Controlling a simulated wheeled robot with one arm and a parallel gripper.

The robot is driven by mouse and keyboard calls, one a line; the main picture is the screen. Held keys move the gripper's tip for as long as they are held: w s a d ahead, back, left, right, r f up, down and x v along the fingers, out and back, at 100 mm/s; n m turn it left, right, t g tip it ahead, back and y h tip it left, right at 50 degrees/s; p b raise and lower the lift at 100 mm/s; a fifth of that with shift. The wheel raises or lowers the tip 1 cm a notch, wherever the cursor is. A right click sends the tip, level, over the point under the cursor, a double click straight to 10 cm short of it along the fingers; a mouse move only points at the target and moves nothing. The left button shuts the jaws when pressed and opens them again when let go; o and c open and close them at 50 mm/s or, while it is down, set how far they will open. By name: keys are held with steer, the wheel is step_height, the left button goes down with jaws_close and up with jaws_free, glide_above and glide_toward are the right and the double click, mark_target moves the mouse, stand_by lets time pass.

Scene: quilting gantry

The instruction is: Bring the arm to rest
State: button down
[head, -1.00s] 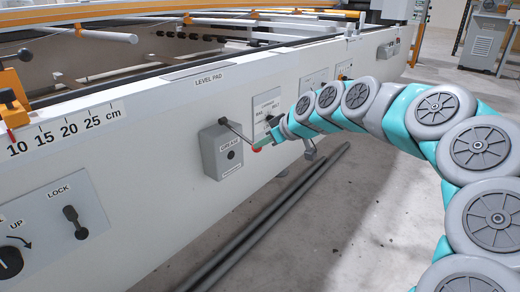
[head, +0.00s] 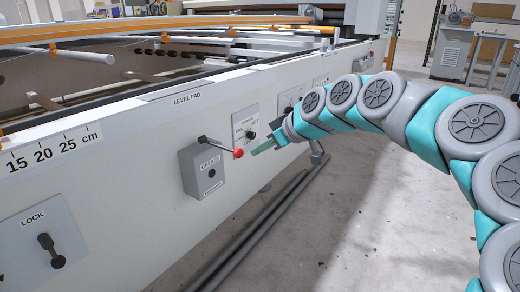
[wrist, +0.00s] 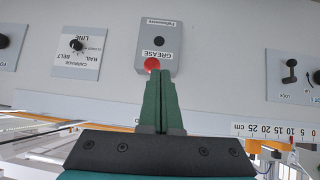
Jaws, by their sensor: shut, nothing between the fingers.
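My gripper (head: 262,149) is at the end of my outstretched arm, in front of the machine's white side panel. Its green fingers are shut together with nothing between them. In the wrist view the shut fingers (wrist: 161,92) point at the grey grease box (wrist: 158,45). The box (head: 203,172) has a lever with a red ball knob (head: 238,153). The knob is just left of my fingertips in the head view, and right at their tips in the wrist view (wrist: 152,64). I cannot tell whether they touch.
A rail/belt selector plate (head: 246,125) is beside the grease box. A lock switch plate (head: 42,240) is at lower left. Long dark pipes (head: 255,228) lie on the floor along the machine. Open concrete floor (head: 370,220) is to the right.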

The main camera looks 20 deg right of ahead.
steer(key=s+a+g+p, duration=0.3)
steer(key=s+a, duration=0.4)
steer(key=s, duration=0.2)
steer(key=s+d+f+m+g+h+p, duration=0.1)
steer(key=s+f+m+g+h+p, duration=0.1)
steer(key=s, duration=1.3)
steer(key=s+d+f+m+g+h+p, duration=0.1)
steer(key=s+f+m+g+h+p, duration=0.2)
steer(key=s, duration=1.2)
step_height(320, 180, down, 4)
steer(key=shift+d+r+m+g+p, duration=0.15)
steer(key=shift+m+g+p, duration=0.5)
steer(key=shift+m+g, duration=0.45)
steer(key=w+d+r+n+t+b, duration=0.1)
steer(key=w+r, duration=0.6)
steer(key=w, duration=0.7)
steer(key=w+r+n+t+y+b, duration=0.1)
steer(key=w+r+n+t, duration=0.2)
steer(key=w+r, duration=0.4)
steer(key=w+d+r+n+t, duration=0.1)
steer(key=w+r+n, duration=0.2)
steer(key=w, duration=1.7)
step_height(320, 180, up, 4)
steer(key=shift+w+d+r+t+y+b, duration=0.2)
steer(key=shift+w+d+t+y+b, duration=0.1)
steer(key=shift+t+b, duration=0.1)
